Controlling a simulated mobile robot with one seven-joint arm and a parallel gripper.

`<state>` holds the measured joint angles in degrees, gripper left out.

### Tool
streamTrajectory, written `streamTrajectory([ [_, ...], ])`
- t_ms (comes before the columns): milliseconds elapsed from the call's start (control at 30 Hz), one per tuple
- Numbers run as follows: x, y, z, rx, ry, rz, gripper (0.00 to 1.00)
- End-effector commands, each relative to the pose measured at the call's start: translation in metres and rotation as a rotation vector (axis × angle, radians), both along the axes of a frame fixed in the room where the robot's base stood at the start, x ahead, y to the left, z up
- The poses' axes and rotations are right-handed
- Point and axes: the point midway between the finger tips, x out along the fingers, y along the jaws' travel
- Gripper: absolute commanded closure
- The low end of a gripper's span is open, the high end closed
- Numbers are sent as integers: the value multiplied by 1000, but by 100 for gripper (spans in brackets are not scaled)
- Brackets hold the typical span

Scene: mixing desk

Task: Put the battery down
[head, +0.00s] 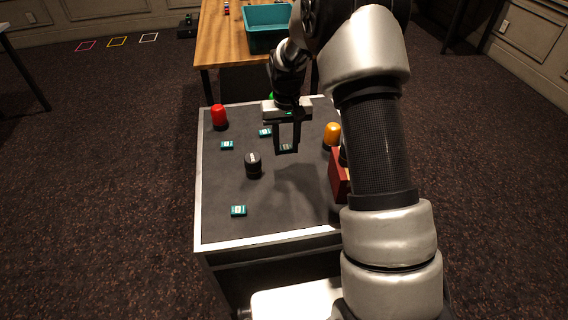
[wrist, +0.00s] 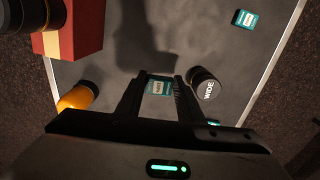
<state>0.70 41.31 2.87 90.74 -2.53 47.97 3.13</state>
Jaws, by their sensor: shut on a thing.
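My gripper (head: 287,150) is over the right-middle part of the grey desk top (head: 225,185), fingers pointing down. It is shut on a small teal battery (head: 286,147) with a pale label. In the wrist view the battery (wrist: 159,87) sits between the two fingertips (wrist: 158,92). A shadow lies on the desk in front of the gripper, so it seems to be above the surface; the exact gap cannot be told. Similar teal batteries lie on the desk at the front (head: 238,211), at the left (head: 227,145) and behind (head: 265,132).
A black lens-like cylinder (head: 253,165) marked WIDE stands left of the gripper. A red-capped cylinder (head: 219,117) is at the back left. A yellow cylinder (head: 332,134) and a red box (head: 338,175) are at the right. Bare desk lies at the front middle.

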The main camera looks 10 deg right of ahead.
Motion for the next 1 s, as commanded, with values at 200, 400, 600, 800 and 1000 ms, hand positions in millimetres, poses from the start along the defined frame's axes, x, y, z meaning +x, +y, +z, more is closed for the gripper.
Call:
streamTrajectory([
  [200, -1, 0, -42, 0, 4, 0, 88],
  [400, -1, 0, -63, 0, 1, 0, 88],
  [600, -1, 0, -90, -1, 2, 0, 88],
  [800, 0, 0, -91, -1, 0, 0, 88],
  [1000, -1, 0, -96, 0, 1, 0, 88],
])
